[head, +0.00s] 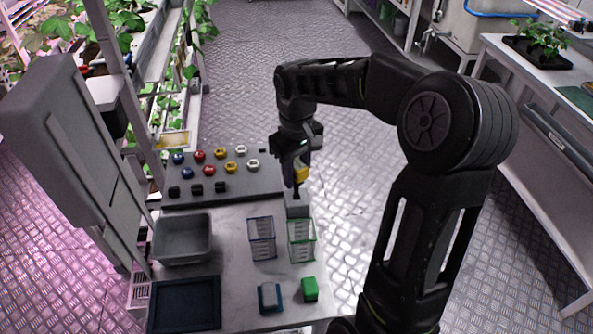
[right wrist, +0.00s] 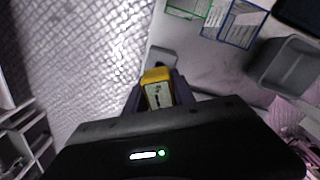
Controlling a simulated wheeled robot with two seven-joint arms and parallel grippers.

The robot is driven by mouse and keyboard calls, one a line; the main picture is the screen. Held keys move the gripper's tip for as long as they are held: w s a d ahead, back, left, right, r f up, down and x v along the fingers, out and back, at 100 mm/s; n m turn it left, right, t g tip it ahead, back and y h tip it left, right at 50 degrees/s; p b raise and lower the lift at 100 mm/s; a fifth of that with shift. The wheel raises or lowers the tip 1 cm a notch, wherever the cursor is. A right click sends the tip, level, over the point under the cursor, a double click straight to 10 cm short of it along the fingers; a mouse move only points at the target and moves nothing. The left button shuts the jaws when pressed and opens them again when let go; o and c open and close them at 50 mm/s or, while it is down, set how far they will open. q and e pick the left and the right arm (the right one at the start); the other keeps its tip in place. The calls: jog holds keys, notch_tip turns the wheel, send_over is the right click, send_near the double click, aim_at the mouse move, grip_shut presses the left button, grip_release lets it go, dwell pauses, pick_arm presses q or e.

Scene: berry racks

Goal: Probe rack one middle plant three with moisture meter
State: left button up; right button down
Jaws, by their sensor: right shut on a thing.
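The moisture meter (head: 301,174) has a yellow body and a dark lower end. My right gripper (head: 297,172) is shut on it, above a small grey block-like holder (head: 297,205) at the cart's right edge. The yellow meter also shows between the fingers in the right wrist view (right wrist: 157,88). I cannot tell whether its lower end is still inside the holder. Berry plants (head: 160,108) grow on the rack at the left; I cannot tell which is middle plant three. My left gripper is not in view.
The cart top (head: 232,285) carries a grey bin (head: 183,240), a dark tray (head: 185,305), blue and green wire baskets (head: 262,238), (head: 301,240), and blue and green blocks. A dark board (head: 225,187) holds several coloured knobs. Open floor lies beyond and right of the cart.

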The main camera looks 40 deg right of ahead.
aim_at(297, 163)
jog(key=shift+f+b, duration=0.5)
jog(key=shift+f, duration=0.45)
jog(key=c, duration=1)
grip_release()
jog(key=shift+o, duration=0.2)
notch_tip(297, 163, up, 8)
jog(key=shift+f+b, duration=0.1)
jog(key=shift+b, duration=0.3)
